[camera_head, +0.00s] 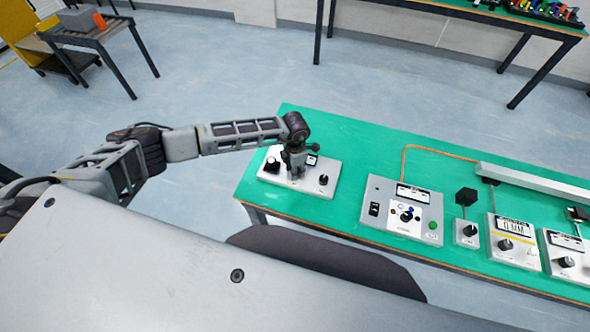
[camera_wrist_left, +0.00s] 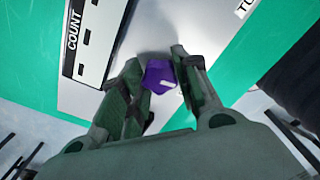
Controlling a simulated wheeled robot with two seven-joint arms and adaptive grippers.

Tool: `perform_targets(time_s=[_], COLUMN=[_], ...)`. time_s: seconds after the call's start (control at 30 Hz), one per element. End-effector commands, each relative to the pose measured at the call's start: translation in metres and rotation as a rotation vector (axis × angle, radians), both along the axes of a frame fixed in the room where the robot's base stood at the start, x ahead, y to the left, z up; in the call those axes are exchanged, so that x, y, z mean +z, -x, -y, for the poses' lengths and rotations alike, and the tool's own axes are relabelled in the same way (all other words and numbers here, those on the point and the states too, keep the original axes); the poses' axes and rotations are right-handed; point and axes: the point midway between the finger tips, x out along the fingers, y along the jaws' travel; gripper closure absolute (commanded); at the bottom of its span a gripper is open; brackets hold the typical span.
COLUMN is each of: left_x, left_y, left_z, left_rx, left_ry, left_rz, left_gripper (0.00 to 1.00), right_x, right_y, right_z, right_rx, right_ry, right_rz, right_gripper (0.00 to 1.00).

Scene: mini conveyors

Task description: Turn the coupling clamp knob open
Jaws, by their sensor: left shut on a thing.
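A purple knob (camera_wrist_left: 160,75) sits between the fingers of my left gripper (camera_wrist_left: 155,65) in the left wrist view, with both fingers at its sides. Its lower part is hidden by the fingers. In the head view, my left gripper (camera_head: 297,174) points down onto the white control box (camera_head: 268,179) at the left end of the green table, and it hides the knob there. The box also shows in the left wrist view (camera_wrist_left: 150,25), with a "COUNT" label beside the gripper. My right gripper is in neither view.
The white box has a black knob (camera_head: 272,164) left of my gripper and another (camera_head: 323,180) right of it. Further right on the green table (camera_head: 350,150) stand a grey box (camera_head: 377,188), several smaller knob boxes and a long rail (camera_head: 530,181).

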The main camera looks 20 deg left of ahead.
Motion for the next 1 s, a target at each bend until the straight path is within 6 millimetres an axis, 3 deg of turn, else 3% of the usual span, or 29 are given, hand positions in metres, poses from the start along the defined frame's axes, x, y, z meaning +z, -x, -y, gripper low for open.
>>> perform_targets(time_s=[0.6, 1.0], left_x=[0.0000, 0.0008], left_y=[-0.0002, -0.0007], left_z=[0.0002, 0.0006], left_rx=[0.486, 0.645], left_ry=[0.000, 0.001], left_rz=[0.001, 0.001], left_gripper=[0.92, 0.92], right_x=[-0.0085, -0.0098], right_y=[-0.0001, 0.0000], right_z=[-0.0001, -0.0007], right_rx=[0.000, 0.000], right_ry=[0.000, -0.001], right_rz=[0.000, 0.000], right_gripper=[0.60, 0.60])
